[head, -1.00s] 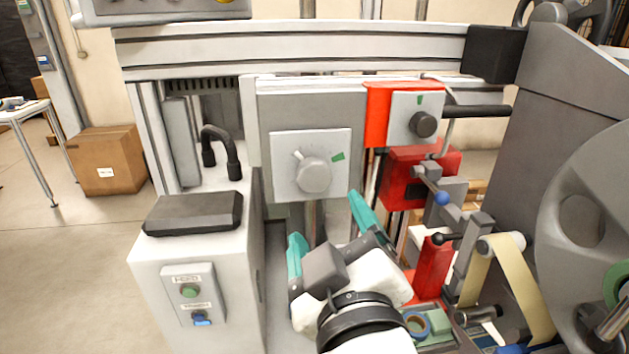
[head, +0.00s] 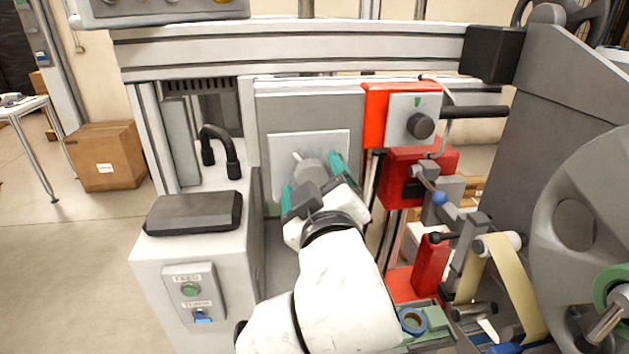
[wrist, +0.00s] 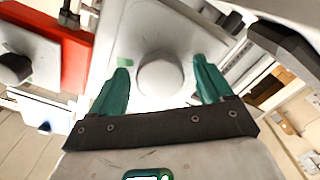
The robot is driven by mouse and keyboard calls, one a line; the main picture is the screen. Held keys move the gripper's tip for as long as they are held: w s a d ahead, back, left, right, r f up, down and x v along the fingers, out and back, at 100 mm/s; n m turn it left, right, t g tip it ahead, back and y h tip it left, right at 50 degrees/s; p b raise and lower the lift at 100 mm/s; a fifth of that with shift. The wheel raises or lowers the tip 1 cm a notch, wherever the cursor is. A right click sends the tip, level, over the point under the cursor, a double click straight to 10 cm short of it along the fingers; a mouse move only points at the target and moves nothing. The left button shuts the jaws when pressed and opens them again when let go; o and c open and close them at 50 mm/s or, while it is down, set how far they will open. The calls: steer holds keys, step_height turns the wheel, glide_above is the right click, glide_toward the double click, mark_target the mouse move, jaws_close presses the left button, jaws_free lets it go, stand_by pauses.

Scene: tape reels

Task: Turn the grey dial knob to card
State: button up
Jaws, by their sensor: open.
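The grey dial knob (head: 312,172) sits on a pale square plate (head: 284,147) on the grey machine panel. Its pointer tab shows at the upper left in the head view. In the wrist view the round knob (wrist: 160,78) lies between my two teal fingers, with a green mark on the plate left of it. My gripper (head: 311,182) is open, one finger on each side of the knob. In the wrist view gaps show between the knob and both fingers of my gripper (wrist: 166,84). The gripper hides the knob's lower part in the head view.
A second, dark knob (head: 420,126) on a grey plate with a red surround is right of the panel. A red box (head: 402,172) and a blue-balled lever (head: 439,198) stand below it. A white cabinet with a black handle (head: 220,150) is at left.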

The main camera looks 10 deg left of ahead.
steer(key=c, duration=1)
steer(key=shift+c, duration=0.2)
steer(key=m+b, duration=0.1)
steer(key=m, duration=0.4)
steer(key=shift+a+f+m+b, duration=0.1)
steer(key=shift+m+b, duration=0.25)
steer(key=shift+m, duration=0.05)
steer(key=m+b, duration=0.6)
steer(key=m, duration=0.9)
steer(key=shift+a, duration=0.1)
steer(key=shift+m, duration=0.4)
